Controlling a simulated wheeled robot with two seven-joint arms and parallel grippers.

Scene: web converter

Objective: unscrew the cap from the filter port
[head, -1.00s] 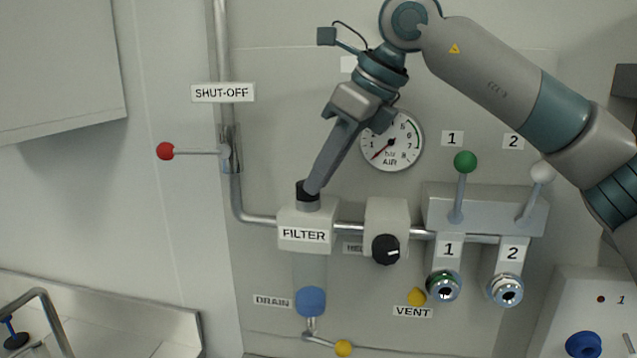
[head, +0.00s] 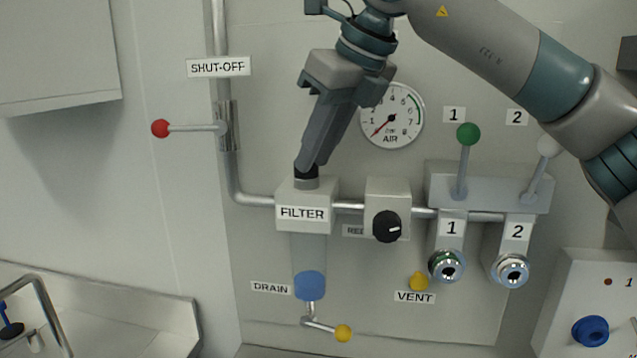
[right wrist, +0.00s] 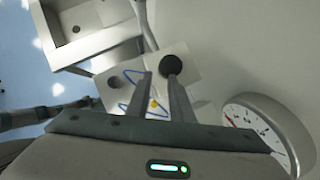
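The black cap (head: 306,171) sits upright on the grey neck on top of the white filter block (head: 303,213). My right gripper (head: 308,165) reaches down from above, its fingertips at the cap and hiding part of it. In the right wrist view the two fingers (right wrist: 160,80) stand apart with a visible gap between them. The round black cap (right wrist: 171,65) shows there at the tip of the right-hand finger, not centred in the gap. Whether that finger touches it I cannot tell.
A pressure gauge (head: 393,116) is right of my gripper. The shut-off lever (head: 190,128) with a red knob is at left. A black regulator knob (head: 386,227) and a lever block (head: 488,187) are to the right. The blue drain (head: 310,286) hangs below the filter.

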